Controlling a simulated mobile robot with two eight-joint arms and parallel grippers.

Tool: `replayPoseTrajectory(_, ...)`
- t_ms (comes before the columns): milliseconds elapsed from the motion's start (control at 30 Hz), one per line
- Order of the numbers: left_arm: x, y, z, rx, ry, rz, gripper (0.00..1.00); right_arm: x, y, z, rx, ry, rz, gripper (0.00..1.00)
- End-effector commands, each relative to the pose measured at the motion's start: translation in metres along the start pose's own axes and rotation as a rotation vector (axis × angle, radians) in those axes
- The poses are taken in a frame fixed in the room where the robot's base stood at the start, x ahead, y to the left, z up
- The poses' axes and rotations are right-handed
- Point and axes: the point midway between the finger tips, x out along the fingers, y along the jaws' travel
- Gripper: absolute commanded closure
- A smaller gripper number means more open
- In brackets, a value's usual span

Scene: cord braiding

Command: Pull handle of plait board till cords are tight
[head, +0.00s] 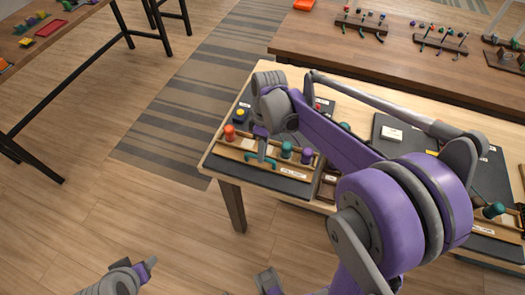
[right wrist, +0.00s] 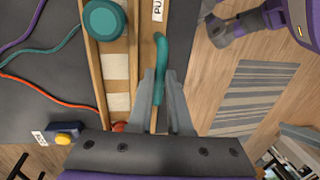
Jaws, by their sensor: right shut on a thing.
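The plait board (head: 278,184) is a dark panel with wooden rails at the near left corner of the light table. My right gripper (head: 264,160) is over its front rail. In the right wrist view, the right gripper's fingers (right wrist: 160,100) close on both sides of a teal handle (right wrist: 161,60), beside a label that starts "PU". Purple, teal and orange cords (right wrist: 50,95) curve across the dark panel at left; my arm hides them in the head view. My left gripper (head: 135,275) is low over the floor at bottom left, apart from the board; its jaw opening is unclear.
An orange peg (head: 229,132), a teal peg (head: 286,150) and a purple peg (head: 307,155) stand along the rail. A yellow button (head: 240,114) is near the board's left edge. A second dark board (head: 490,180) lies to the right. Open floor (head: 120,215) is at left.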

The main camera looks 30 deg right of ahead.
Motion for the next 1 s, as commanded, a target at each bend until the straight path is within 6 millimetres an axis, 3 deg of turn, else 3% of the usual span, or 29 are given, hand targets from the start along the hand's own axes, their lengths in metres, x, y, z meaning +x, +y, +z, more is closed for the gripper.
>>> replayPoseTrajectory(533,0.000,0.000,0.000,0.000,0.000,0.000,0.38,0.000,-0.002,0.000,-0.001,0.000,0.000,1.00)
replayPoseTrajectory(800,-0.001,0.000,-0.001,0.000,0.001,0.000,0.38,0.008,-0.042,-0.001,-0.004,0.000,-0.002,1.00)
replayPoseTrajectory(1000,-0.001,0.000,-0.001,0.000,0.001,0.000,0.38,0.009,-0.049,0.000,-0.001,0.000,-0.004,1.00)
